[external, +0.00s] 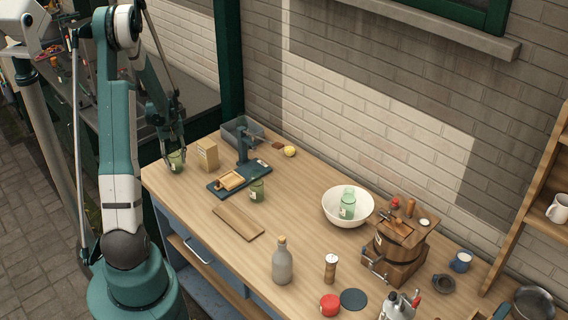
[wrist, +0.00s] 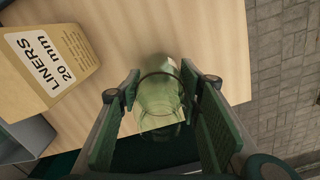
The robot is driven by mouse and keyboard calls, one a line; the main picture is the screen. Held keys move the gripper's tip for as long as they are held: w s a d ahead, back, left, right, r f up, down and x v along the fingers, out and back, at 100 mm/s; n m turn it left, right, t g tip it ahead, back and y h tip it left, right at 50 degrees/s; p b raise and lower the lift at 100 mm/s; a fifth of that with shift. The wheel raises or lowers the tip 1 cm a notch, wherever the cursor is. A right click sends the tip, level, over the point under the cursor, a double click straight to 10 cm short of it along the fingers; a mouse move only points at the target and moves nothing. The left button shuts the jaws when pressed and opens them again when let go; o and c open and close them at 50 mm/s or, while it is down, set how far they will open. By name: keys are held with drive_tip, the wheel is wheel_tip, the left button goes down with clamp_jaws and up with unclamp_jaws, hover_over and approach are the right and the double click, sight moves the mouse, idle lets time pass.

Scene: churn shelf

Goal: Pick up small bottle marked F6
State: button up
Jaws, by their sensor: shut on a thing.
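My gripper (external: 173,147) is at the far left end of the wooden table, pointing down. It is shut on a small green glass bottle (external: 177,165). In the wrist view the bottle (wrist: 160,95) stands between the two green-padded fingers (wrist: 163,106). Whether it touches the tabletop is hard to tell. A second small green bottle (external: 257,191) stands by the dark press. A paler green bottle (external: 347,207) is in the white bowl. The marks on the bottles are too small or hidden to read, so I cannot tell which is F6.
A cardboard box marked "LINERS 20 mm" (wrist: 50,62) stands close beside my gripper; it also shows in the external view (external: 207,154). The table edge is close by.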

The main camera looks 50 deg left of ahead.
drive_tip(key=shift+r, duration=5)
drive_tip(key=shift+w, duration=0.1)
